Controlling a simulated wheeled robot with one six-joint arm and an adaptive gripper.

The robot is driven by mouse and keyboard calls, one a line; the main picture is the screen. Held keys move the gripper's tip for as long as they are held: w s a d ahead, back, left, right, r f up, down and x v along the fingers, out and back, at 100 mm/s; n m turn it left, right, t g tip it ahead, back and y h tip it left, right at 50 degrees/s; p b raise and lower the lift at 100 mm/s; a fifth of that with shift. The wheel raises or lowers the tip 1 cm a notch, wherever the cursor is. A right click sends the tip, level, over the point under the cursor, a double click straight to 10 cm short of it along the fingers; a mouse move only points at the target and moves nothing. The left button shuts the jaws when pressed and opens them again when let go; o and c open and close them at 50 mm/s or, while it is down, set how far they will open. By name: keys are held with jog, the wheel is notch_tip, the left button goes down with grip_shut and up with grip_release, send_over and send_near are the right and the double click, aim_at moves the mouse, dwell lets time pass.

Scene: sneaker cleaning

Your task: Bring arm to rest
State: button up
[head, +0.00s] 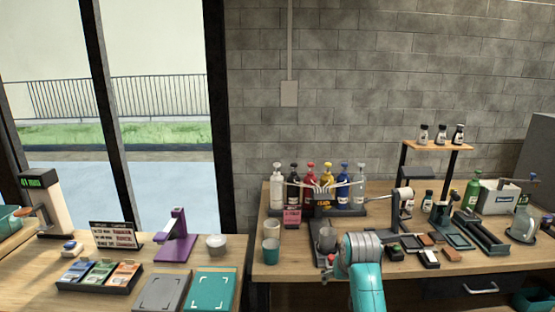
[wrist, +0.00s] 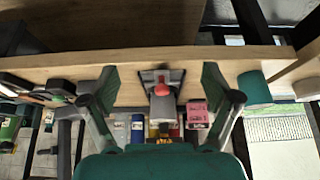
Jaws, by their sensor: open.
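My gripper (wrist: 160,85) is open, its two fingers spread apart at left and right in the wrist view, with nothing held between them. A small grey device with a red knob (wrist: 162,89) shows beyond the gap between the fingers. In the head view my teal and grey arm (head: 366,283) reaches over the front of the right-hand workbench (head: 300,258).
Several colored bottles (head: 311,183) stand at the back of the workbench. A teal cup (head: 271,250) is left of my arm; small brushes and blocks (head: 428,257) lie to its right. A purple stand (head: 178,243) is on the left table. A shelf (head: 437,146) holds small bottles.

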jog(key=s+f+t, duration=0.3)
jog(key=s+f, duration=1.5)
jog(key=f, duration=0.3)
jog(key=s+f+t, duration=0.2)
jog(key=s, duration=0.9)
jog(key=s+r+t, duration=0.1)
jog(key=s+r, duration=0.2)
jog(key=s, duration=0.6)
jog(key=s+r+t, duration=0.1)
jog(key=s+r, duration=0.1)
jog(key=s, duration=0.8)
jog(key=s+r+t, duration=0.2)
jog(key=s+r, duration=1)
jog(key=r, duration=0.2)
jog(key=shift+s+r, duration=0.15)
jog(key=shift+s, duration=0.2)
